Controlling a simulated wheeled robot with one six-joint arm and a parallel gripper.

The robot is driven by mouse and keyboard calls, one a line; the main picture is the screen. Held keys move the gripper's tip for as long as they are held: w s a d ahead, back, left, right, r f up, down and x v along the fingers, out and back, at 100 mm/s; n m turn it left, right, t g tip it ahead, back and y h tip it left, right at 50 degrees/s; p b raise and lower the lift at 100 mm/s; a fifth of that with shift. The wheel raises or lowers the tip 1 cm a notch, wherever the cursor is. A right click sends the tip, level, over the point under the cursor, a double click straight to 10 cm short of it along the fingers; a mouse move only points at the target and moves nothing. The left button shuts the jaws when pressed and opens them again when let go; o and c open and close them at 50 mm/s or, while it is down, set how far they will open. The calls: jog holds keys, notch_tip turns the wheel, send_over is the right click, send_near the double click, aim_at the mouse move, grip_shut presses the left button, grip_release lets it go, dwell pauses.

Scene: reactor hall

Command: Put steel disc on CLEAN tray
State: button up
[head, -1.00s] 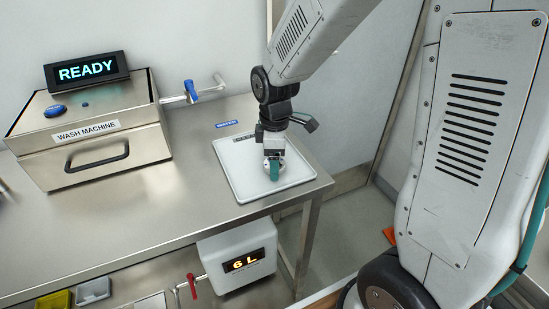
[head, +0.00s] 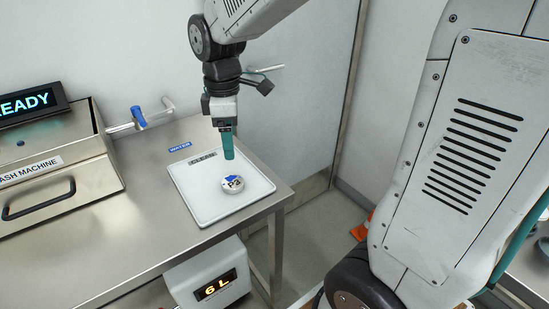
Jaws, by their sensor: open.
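The steel disc (head: 232,184) is a small round silver piece with a blue mark on its top. It lies flat on the white CLEAN tray (head: 197,210), near the tray's middle, in the head view. The tray's label (head: 202,159) is partly legible at its back edge. My gripper (head: 228,155), with teal fingers, is above and behind the disc and apart from it. It is open and empty. From this side the fingers overlap, so the gap between them is hidden.
The tray sits near the right end of a steel table (head: 140,235). The wash machine (head: 60,165) with a READY display (head: 28,104) stands at left. A blue-handled tap (head: 138,117) is behind. A white box reading 6 L (head: 212,275) is below the table.

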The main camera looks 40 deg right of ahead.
jog(key=s+d+r+m, duration=0.1)
jog(key=s+m, duration=0.5)
jog(key=s, duration=0.4)
jog(key=s+d+r+m+t, duration=0.1)
jog(key=s+d+r+m, duration=0.1)
jog(key=s+m, duration=0.4)
jog(key=s, duration=0.5)
jog(key=shift+r, duration=0.2)
